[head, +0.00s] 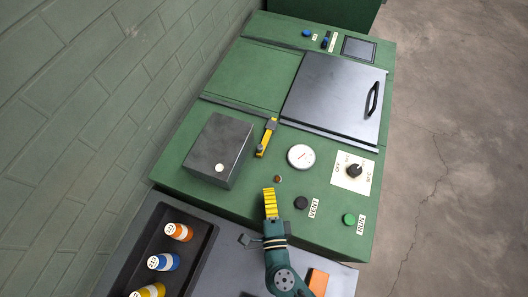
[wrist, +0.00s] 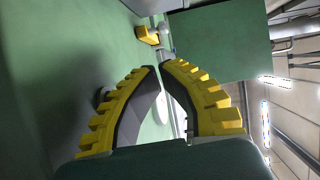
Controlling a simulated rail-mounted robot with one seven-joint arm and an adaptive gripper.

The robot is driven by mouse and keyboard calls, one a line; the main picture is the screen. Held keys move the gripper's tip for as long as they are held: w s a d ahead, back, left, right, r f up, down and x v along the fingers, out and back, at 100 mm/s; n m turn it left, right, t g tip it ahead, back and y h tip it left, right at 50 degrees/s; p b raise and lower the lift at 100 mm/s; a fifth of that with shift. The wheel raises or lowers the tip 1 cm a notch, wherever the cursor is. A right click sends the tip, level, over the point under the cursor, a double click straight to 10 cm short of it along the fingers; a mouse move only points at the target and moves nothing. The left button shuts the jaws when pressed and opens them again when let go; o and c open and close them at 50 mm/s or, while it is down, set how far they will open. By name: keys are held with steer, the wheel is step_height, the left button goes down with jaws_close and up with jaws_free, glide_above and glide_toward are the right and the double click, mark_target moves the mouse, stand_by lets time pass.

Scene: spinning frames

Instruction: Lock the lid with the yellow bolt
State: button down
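The dark grey lid (head: 330,95) with a black handle (head: 373,98) covers the right part of the green machine top. It looks down, but I cannot tell whether it is fully seated. The yellow bolt (head: 264,143) is on the green top, left of the lid's near corner, beside a small grey fitting. In the wrist view the bolt (wrist: 147,36) shows ahead of the fingertips, apart from them. My gripper (head: 269,191) is over the near part of the machine, short of the bolt. Its yellow ridged fingers (wrist: 160,69) are slightly apart, with nothing between them.
A dark box (head: 217,145) stands left of the bolt. A gauge (head: 301,156), a knob (head: 354,170), a black VENT button (head: 301,203) and a green RUN button (head: 349,219) lie right of my gripper.

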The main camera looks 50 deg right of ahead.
mark_target(264, 161)
steer(key=x, duration=1.2)
steer(key=shift+w+d+b, duration=0.25)
steer(key=shift+d+b, duration=0.05)
